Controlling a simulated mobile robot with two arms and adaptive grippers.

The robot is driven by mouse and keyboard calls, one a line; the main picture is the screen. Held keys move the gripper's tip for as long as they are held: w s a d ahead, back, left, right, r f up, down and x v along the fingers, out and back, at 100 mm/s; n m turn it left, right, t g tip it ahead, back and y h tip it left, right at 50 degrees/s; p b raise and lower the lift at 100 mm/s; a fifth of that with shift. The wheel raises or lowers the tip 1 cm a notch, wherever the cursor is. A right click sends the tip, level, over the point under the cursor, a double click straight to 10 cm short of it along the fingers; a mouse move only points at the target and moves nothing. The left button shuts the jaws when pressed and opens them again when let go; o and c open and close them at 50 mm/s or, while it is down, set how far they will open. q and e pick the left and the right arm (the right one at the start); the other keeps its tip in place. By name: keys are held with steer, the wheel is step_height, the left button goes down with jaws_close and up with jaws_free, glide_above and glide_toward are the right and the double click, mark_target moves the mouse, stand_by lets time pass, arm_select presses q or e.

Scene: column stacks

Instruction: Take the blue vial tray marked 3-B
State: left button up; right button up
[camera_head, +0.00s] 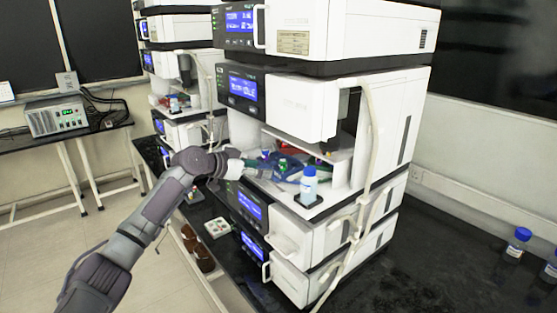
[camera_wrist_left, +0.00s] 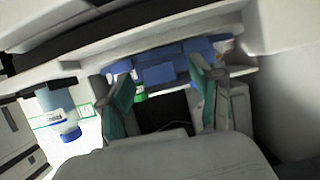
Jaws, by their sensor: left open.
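My left gripper (camera_head: 258,168) reaches into the open bay of the middle instrument stack. In the left wrist view its two green-padded fingers (camera_wrist_left: 163,75) are spread apart, with nothing held between them. Blue tray parts (camera_head: 288,170) lie in the bay at the fingers, with small green and red items by them. In the wrist view blue blocks (camera_wrist_left: 158,74) sit just beyond and between the fingertips; I cannot tell whether they touch. No 3-B marking is readable. My right gripper is not in view.
A blue-capped bottle (camera_head: 309,186) stands at the bay's front right corner; it also shows in the wrist view (camera_wrist_left: 57,112). A pale tube (camera_head: 372,130) hangs down the stack's front. Blue-capped bottles (camera_head: 517,243) stand on the black bench at right. The bay's roof is close above the gripper.

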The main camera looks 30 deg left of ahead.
arm_select(q)
steer(key=shift+w+d, duration=0.1)
steer(key=shift+w, duration=0.05)
steer(key=shift+c, duration=1.3)
jaws_close()
